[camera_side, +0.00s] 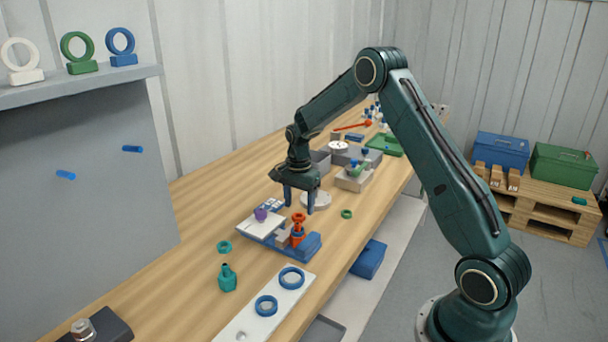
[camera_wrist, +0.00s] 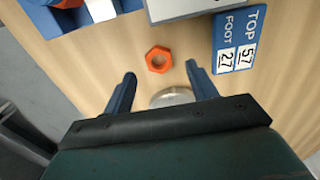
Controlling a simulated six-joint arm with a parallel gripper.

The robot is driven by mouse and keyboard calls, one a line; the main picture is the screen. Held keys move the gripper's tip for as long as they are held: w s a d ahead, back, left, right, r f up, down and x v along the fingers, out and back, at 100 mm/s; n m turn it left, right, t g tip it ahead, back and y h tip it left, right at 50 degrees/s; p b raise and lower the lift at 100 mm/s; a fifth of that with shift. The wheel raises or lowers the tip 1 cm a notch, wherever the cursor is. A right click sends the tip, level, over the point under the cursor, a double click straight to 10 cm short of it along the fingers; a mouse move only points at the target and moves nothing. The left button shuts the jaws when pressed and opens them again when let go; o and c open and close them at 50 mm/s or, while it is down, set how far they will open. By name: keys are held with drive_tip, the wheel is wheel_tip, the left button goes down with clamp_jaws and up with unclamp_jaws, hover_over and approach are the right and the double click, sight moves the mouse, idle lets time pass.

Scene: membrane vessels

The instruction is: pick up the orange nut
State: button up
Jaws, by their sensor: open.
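The orange nut (camera_wrist: 158,60) is a hexagonal ring lying flat on the wooden table in the wrist view. It appears just beyond my fingertips, roughly centred between them. My gripper (camera_wrist: 161,70) is open with nothing between its fingers. In the side view my gripper (camera_side: 299,205) points down above the table, behind the blue fixture.
A blue fixture (camera_side: 312,243) with an orange vessel (camera_side: 297,238) stands close in front of my gripper. A blue label plate (camera_wrist: 238,40) lies right of the nut. A pale disc (camera_wrist: 172,97) shows between my fingers. A green ring (camera_side: 346,213) lies to the right.

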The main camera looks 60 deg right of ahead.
sight(299, 218)
drive_tip(key=shift+f, duration=1.4)
drive_tip(key=c, duration=1.1)
